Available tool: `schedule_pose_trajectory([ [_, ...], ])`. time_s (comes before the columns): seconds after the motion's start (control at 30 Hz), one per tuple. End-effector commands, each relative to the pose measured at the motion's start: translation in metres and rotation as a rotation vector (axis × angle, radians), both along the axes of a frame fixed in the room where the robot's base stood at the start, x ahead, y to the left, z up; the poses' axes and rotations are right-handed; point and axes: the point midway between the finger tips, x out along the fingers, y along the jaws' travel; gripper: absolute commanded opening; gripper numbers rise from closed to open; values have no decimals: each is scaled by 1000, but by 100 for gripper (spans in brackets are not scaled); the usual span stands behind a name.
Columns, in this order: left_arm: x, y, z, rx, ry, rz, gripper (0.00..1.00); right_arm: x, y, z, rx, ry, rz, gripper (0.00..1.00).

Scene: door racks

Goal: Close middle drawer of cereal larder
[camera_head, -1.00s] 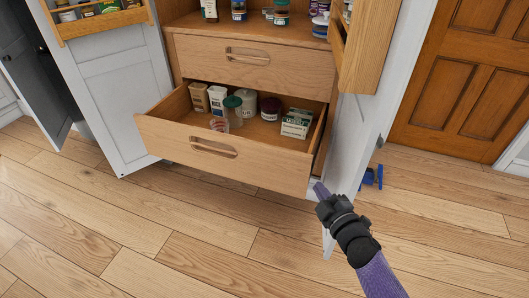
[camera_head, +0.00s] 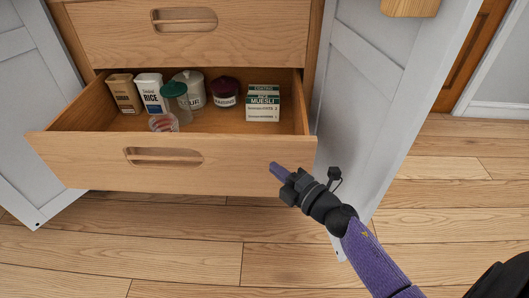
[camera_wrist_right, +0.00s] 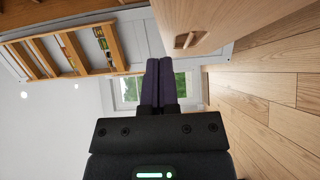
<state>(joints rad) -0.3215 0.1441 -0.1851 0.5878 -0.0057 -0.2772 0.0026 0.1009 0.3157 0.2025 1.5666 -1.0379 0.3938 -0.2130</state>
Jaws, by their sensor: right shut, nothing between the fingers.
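The open wooden drawer (camera_head: 90,160) of the larder stands pulled out, with a slot handle (camera_head: 164,157) in its front. It holds a sugar box, a rice box, jars and a muesli box (camera_head: 263,102). A closed drawer (camera_head: 240,35) is above it. My right gripper (camera_head: 279,171) is shut and empty, with its fingertips in front of the right end of the open drawer's front. I cannot tell whether they touch it. In the right wrist view the shut fingers (camera_wrist_right: 157,82) point past a wooden front with a handle (camera_wrist_right: 188,40). My left gripper is not in view.
White larder doors stand open on the left (camera_head: 35,110) and right (camera_head: 375,90). The wooden floor (camera_head: 190,240) before the drawer is clear. A brown door (camera_head: 478,50) is at the far right.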

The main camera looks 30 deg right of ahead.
Motion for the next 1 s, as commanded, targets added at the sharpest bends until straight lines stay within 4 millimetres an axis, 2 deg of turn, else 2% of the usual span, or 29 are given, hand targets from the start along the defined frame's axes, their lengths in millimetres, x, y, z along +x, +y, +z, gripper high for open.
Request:
schedule_pose_trajectory([
  [0.17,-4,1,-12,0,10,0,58,38,7,-3,-3,-1,0,0],
  [0.4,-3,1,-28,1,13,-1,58,63,-13,-4,-1,2,0,0],
  [0.67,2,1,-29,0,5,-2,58,67,-16,0,2,0,0,0],
  [1.0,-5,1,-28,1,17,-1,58,69,-17,-1,1,1,0,0],
])
